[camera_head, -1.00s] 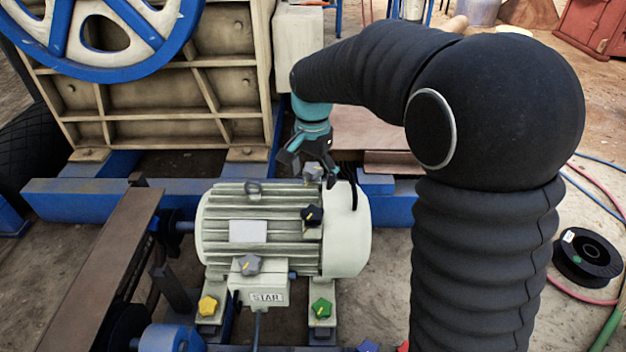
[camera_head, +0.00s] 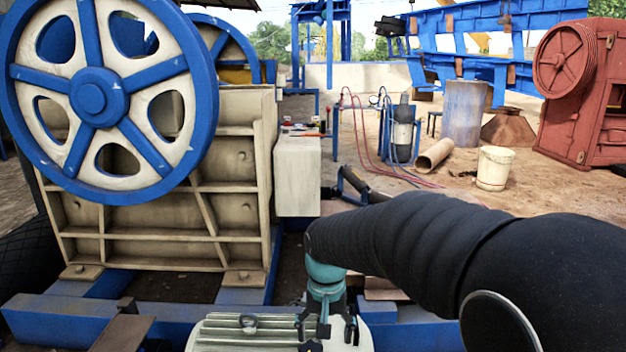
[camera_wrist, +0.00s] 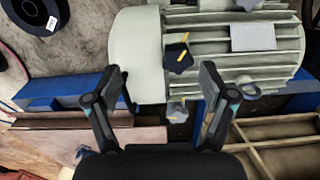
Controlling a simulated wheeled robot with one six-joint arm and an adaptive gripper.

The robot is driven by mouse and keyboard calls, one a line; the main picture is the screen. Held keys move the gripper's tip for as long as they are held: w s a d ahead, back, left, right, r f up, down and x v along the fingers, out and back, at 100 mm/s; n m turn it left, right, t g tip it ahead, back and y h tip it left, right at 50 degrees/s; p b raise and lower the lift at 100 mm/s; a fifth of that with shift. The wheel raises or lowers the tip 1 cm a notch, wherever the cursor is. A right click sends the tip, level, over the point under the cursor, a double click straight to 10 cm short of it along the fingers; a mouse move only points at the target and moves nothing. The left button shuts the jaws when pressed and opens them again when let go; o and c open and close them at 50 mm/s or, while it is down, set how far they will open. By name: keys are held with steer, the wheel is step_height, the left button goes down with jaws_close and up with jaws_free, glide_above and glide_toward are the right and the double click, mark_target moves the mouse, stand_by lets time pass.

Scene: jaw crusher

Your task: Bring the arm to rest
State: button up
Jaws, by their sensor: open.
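My gripper (camera_head: 325,335) hangs down at the end of my black-sleeved arm, over the rear of the pale green motor (camera_head: 225,338). In the head view only the top of the motor shows, at the bottom edge. In the wrist view my gripper (camera_wrist: 162,78) has its two fingers spread apart with nothing between them. The ribbed motor (camera_wrist: 140,55) lies beyond the fingertips there.
The crusher's spoked flywheel (camera_head: 95,95) and ribbed body (camera_head: 150,225) stand left of my arm. A pale box (camera_head: 298,175) is fixed beside them. A white bucket (camera_head: 495,168) and red machine (camera_head: 580,100) stand on open ground at the back right.

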steer(key=s+d+r+t, duration=0.1)
steer(key=s+d+r, duration=0.2)
steer(key=s, duration=0.3)
steer(key=s+d+r+t+p, duration=0.1)
steer(key=s+d+r+t, duration=0.1)
steer(key=s+d, duration=0.4)
steer(key=s+d+r+t, duration=0.2)
steer(key=s+d+r, duration=0.2)
steer(key=s, duration=0.3)
steer(key=shift+d+r+n, duration=0.2)
steer(key=shift+r+n, duration=0.1)
steer(key=shift+f, duration=0.1)
stand_by(1.0)
